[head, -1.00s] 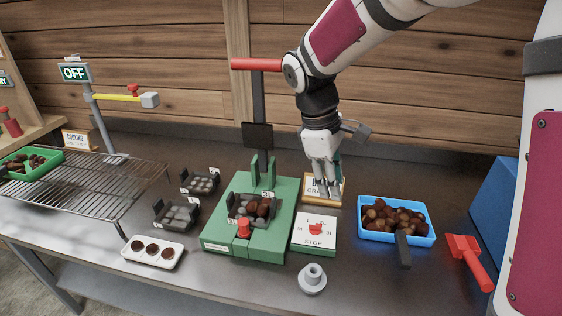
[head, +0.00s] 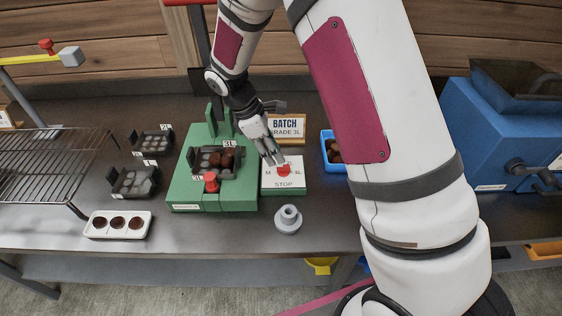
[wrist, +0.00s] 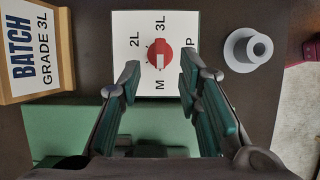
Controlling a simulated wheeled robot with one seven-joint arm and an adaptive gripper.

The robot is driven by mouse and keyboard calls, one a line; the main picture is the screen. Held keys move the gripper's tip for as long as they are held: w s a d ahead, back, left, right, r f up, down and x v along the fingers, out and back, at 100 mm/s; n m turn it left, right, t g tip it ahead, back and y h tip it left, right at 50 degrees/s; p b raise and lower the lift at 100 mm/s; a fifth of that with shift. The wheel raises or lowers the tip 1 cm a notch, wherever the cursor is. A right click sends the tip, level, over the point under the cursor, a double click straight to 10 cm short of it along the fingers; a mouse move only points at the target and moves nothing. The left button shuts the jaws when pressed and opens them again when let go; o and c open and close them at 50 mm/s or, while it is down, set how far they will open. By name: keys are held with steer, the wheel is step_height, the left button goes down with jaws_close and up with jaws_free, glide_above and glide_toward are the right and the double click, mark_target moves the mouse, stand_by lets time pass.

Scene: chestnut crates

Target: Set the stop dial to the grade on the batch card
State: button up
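The stop dial (wrist: 159,55) is a red knob on a white plate marked M, 2L and 3L. In the wrist view its pale pointer mark is on the side toward M. My gripper (head: 271,160) is open just above the dial. In the wrist view its fingers (wrist: 160,76) stand apart, one to each side of the knob.
A green stand (head: 185,195) left of the dial plate holds a tray of chestnuts tagged 3L and a red knob. A grey flanged peg (head: 288,219) stands in front of the plate. A blue crate (head: 327,150) is to the right, partly behind my arm.

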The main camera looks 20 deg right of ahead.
mark_target(283, 166)
steer(key=shift+x, duration=2.75)
steer(key=shift+c, duration=0.6)
jaws_close()
